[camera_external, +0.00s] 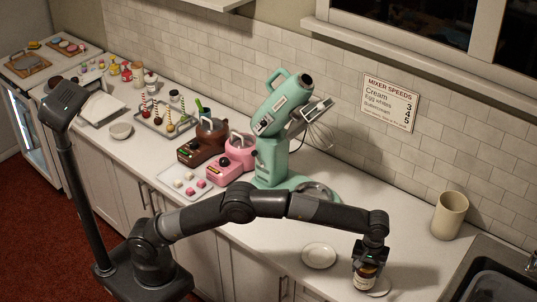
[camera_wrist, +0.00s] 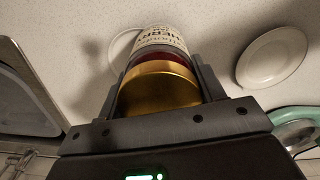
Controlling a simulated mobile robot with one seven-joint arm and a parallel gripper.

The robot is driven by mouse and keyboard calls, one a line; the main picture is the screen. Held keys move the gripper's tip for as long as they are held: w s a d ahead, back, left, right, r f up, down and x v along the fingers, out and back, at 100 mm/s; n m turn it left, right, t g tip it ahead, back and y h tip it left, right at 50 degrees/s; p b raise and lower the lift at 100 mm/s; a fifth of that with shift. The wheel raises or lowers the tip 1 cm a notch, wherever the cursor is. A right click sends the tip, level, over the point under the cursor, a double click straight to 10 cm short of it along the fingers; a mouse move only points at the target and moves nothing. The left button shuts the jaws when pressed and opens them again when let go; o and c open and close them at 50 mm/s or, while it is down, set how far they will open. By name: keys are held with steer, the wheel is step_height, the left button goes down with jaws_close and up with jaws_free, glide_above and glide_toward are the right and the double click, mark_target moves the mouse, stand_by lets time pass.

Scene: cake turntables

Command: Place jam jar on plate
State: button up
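The jam jar (camera_wrist: 160,84) has a gold lid, dark red contents and a pale label reading "CHERRY". My gripper (camera_wrist: 162,68) has one finger on each side of it and is shut on it. In the external view the jar (camera_external: 362,283) hangs upright or nearly so below my gripper (camera_external: 368,268), near the counter's front edge. A white plate (camera_external: 380,288) shows partly behind the jar; its rim also shows in the wrist view (camera_wrist: 118,46). I cannot tell whether the jar touches it. A second white plate (camera_external: 319,256) lies empty to the left, and at right in the wrist view (camera_wrist: 272,54).
A sink (camera_external: 497,288) is at the right, with a beige canister (camera_external: 449,215) behind. A mint stand mixer (camera_external: 275,140) stands left of the plates. Pink (camera_external: 233,160) and brown (camera_external: 203,143) appliances and trays of sweets fill the counter farther left.

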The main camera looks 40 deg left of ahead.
steer(key=o, duration=0.5)
steer(key=shift+c, duration=0.2)
step_height(320, 180, up, 13)
steer(key=shift+f, duration=0.1)
